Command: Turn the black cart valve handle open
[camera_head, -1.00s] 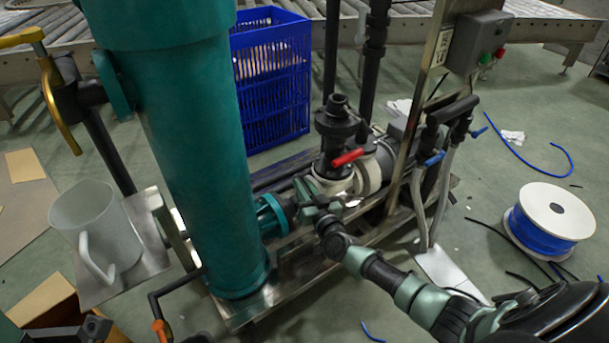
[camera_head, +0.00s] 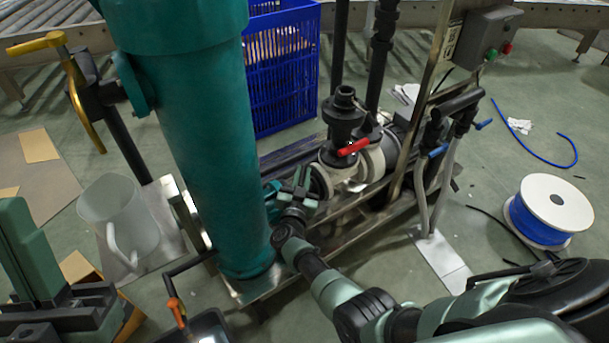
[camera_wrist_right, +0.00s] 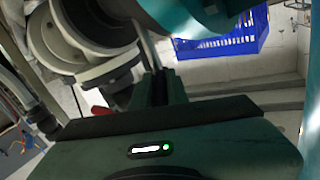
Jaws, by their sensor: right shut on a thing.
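My right gripper (camera_head: 298,186) reaches low between the teal column (camera_head: 205,150) and the white-and-black pump valve body (camera_head: 338,172) on the cart. It is shut on a thin lever that I take for the black cart valve handle; the fingers hide most of it in the head view. In the right wrist view, the gripper fingers (camera_wrist_right: 162,82) point away and a narrow grey-looking valve handle (camera_wrist_right: 148,42) runs up from between them, beside the round fitting (camera_wrist_right: 85,25). My left gripper (camera_head: 45,265) shows partly at the lower left, away from the valve; its jaw opening is unclear.
A red handle (camera_head: 354,147) sits on the pipework just behind my right gripper. A yellow handle (camera_head: 84,105), a clear jug (camera_head: 120,220) and an orange-tipped lever (camera_head: 176,312) are at left. A blue crate (camera_head: 275,85) stands behind; a blue cable spool (camera_head: 545,212) is at right.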

